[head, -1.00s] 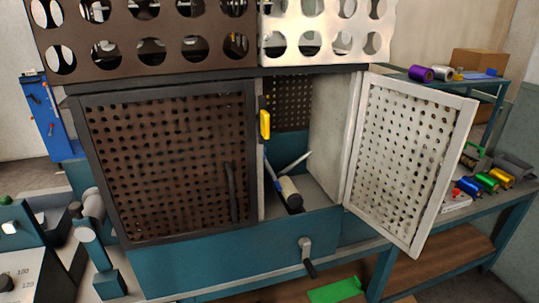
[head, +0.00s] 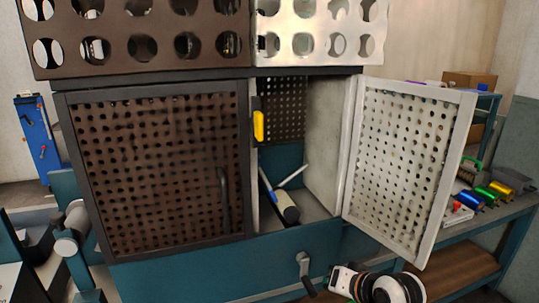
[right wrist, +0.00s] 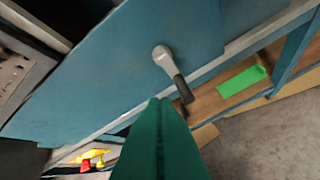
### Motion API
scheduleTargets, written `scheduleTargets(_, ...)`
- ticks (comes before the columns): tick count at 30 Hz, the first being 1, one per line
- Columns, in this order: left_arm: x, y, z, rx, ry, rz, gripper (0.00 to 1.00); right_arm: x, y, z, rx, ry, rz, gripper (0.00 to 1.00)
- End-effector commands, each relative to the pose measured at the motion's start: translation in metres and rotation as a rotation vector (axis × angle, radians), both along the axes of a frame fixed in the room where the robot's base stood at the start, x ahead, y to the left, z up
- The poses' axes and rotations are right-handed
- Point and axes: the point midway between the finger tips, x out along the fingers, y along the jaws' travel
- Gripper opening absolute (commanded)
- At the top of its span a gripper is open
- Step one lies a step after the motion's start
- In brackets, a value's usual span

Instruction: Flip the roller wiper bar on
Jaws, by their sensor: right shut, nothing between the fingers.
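In the head view, the open right bay of the cabinet holds a cream roller-like piece (head: 287,207) with a dark end. A thin pale bar (head: 292,175) and a blue rod (head: 266,180) slant beside it. I cannot tell for sure which part is the wiper bar. A yellow grip (head: 258,126) sits on the divider above them. My right gripper (right wrist: 158,102) is shut and empty in the right wrist view, just below a grey crank with a dark handle (right wrist: 164,58). The crank also shows in the head view (head: 304,266). My left gripper is out of view.
A white perforated door (head: 408,170) stands open to the right of the bay. A brown perforated door (head: 160,175) is closed on the left. A side bench holds coloured rolls (head: 486,195). A green piece (right wrist: 240,82) lies on the lower wooden shelf.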

Motion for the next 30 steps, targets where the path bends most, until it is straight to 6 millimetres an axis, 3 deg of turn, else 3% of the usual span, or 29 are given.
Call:
scheduleTargets(1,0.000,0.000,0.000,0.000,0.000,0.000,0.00,0.027,0.007,0.039,0.068,-0.050,-0.008,0.00)
scheduleTargets(3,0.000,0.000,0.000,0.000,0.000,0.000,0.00,0.056,0.016,0.088,0.167,-0.096,-0.013,0.00)
scheduleTargets(6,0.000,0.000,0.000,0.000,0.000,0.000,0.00,0.085,0.029,0.157,0.299,-0.149,-0.009,0.00)
scheduleTargets(9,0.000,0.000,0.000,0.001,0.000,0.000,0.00,0.100,0.038,0.216,0.405,-0.184,0.003,0.00)
scheduleTargets(12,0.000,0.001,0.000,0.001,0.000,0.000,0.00,0.107,0.044,0.257,0.476,-0.206,0.015,0.00)
scheduleTargets(15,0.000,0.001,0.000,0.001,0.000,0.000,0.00,0.110,0.048,0.278,0.514,-0.213,0.024,0.00)
scheduleTargets(18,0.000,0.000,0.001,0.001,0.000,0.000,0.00,0.113,0.051,0.285,0.528,-0.215,0.026,0.00)
scheduleTargets(23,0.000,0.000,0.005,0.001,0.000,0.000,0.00,0.128,0.064,0.281,0.529,-0.211,0.027,0.00)
scheduleTargets(30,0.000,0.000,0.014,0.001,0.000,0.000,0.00,0.168,0.095,0.271,0.526,-0.211,0.027,0.00)
